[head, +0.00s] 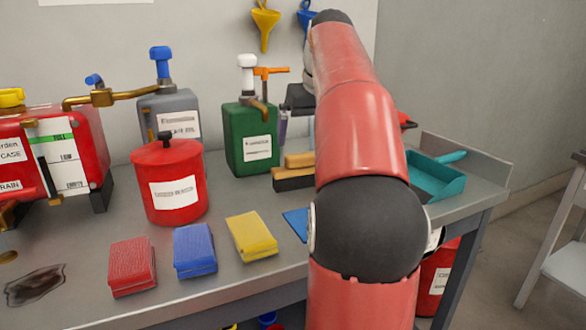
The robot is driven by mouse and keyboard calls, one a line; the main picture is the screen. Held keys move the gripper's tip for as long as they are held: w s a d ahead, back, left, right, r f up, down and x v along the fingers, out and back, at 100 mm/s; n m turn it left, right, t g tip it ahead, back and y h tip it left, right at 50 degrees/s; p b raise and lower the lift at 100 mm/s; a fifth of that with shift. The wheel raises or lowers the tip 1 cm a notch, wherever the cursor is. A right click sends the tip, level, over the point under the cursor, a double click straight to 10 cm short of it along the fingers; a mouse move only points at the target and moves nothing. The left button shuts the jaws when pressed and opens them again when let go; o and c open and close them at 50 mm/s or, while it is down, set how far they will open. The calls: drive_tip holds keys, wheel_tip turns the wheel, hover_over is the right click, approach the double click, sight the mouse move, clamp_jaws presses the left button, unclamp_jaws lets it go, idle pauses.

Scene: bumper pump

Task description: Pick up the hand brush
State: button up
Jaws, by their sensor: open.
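The hand brush (293,173) has pale wood over dark bristles. It lies on the grey workbench in the head view, just right of the green pump can, and its right end is hidden behind my red arm. My gripper (297,128) shows partly left of the arm, as a black body with two greyish fingers pointing down. It is open and appears above or behind the brush; the exact gap cannot be told.
A green can (250,138) stands close left of the brush. A red can (170,182) and red, blue and yellow cloths (251,236) are further left. A teal dustpan (436,180) lies right of my arm. Funnels (265,22) hang on the wall.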

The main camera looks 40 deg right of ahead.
sight(304, 153)
drive_tip(key=b+x, duration=0.1)
drive_tip(key=x, duration=0.5)
drive_tip(key=shift+f, duration=0.15)
drive_tip(key=shift+c, duration=0.4)
drive_tip(key=c, duration=1)
